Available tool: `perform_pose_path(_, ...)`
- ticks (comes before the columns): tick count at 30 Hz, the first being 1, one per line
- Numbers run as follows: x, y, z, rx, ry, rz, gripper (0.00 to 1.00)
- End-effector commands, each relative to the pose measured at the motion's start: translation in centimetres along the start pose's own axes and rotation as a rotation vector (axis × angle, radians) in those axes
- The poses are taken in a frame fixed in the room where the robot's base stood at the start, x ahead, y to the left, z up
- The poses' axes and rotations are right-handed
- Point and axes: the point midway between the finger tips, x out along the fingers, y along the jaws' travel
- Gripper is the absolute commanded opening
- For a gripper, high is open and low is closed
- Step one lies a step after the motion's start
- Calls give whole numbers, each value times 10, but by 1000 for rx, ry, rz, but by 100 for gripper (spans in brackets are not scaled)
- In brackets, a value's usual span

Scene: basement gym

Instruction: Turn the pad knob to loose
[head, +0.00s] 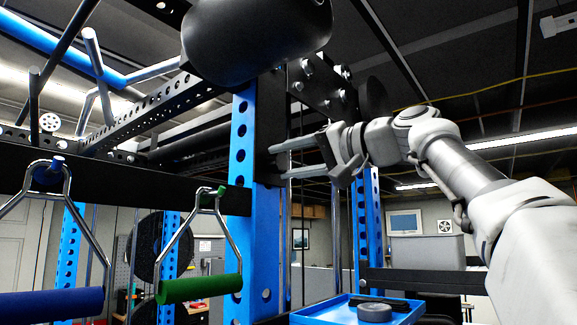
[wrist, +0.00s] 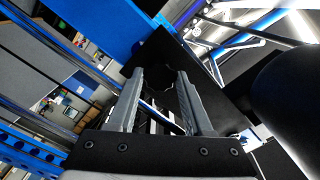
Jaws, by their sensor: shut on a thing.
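The black pad knob (wrist: 160,84) shows in the wrist view as a dark lobed shape between my fingertips, against a black plate. My gripper (wrist: 160,72) is shut on it, with one finger on each side. In the head view my gripper (head: 278,162) reaches left to the black bracket on the blue upright (head: 240,150). The knob cannot be made out there against the dark bracket. The turn position of the knob cannot be read in either view. The thick black roller pad (head: 257,38) is above my gripper, and it fills the right side of the wrist view (wrist: 290,95).
A blue handle (head: 52,303) and a green handle (head: 199,289) hang from the black crossbar at left. A blue tray (head: 335,312) with a dark round item (head: 375,312) is below my gripper. Another blue upright (head: 368,225) stands behind my gripper.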

Motion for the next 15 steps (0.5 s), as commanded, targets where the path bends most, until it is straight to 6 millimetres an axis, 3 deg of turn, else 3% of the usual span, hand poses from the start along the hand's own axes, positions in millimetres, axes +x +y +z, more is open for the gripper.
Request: perform_pose_path(15,0,2,1,-490,-2,0,0)
